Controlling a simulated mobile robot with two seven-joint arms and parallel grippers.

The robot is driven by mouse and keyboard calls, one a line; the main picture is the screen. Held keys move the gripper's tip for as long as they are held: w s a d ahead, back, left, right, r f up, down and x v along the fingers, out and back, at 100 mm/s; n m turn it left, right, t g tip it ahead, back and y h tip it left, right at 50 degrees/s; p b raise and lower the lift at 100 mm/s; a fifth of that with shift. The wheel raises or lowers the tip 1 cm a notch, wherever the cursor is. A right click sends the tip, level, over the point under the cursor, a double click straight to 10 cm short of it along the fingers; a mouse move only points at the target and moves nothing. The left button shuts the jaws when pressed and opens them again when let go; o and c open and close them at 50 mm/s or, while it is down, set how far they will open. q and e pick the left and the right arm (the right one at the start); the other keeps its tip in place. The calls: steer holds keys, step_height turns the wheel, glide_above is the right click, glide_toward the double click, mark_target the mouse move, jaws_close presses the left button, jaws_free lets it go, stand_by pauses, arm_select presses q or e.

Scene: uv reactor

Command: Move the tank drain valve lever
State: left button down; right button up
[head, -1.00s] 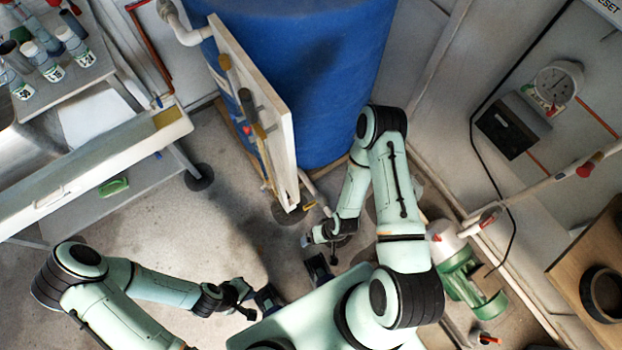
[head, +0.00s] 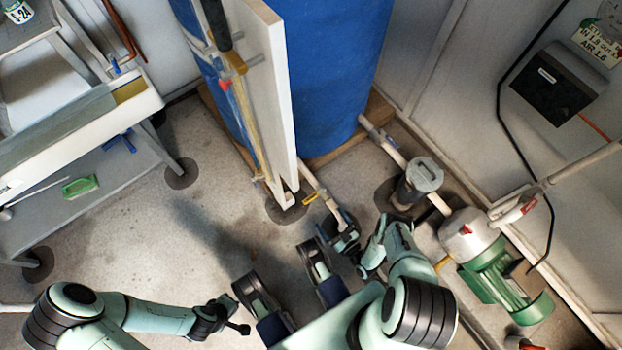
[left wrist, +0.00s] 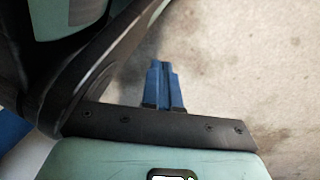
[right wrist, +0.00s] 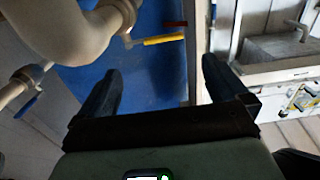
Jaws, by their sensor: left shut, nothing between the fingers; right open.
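A yellow lever (head: 310,198) sits on the pipe at the foot of the blue tank (head: 330,80), just below the end of the white panel. A yellow lever also shows in the right wrist view (right wrist: 163,39), beside a grey pipe. I cannot tell for certain which lever is the tank drain valve's. My right gripper (head: 344,222) is low beside the pipe, to the right of the yellow lever and apart from it. In the right wrist view its open fingers (right wrist: 160,68) hold nothing, with the lever beyond them. My left gripper (left wrist: 162,66) is shut and empty, over bare floor.
The white panel (head: 285,100) stands upright in front of the tank. A grey canister (head: 420,178) and a green pump (head: 500,275) stand to the right along pipes. A sink bench (head: 90,125) is at the left. The floor between bench and panel is clear.

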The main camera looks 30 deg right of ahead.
mark_target(312, 197)
arm_select(q)
steer(key=s+f+g+b, duration=0.2)
steer(key=s+f+b, duration=0.1)
steer(key=s, duration=0.3)
steer(key=shift+a+f, duration=0.15)
steer(key=shift+a, duration=0.2)
arm_select(e)
steer(key=shift+w+a, duration=0.15)
steer(key=shift+w, duration=1.9)
steer(key=shift+w+a, duration=0.2)
steer(key=shift+w, duration=1.85)
steer(key=shift+w+a, duration=0.15)
steer(key=shift+w, duration=1.9)
arm_select(q)
steer(key=shift+s, duration=0.1)
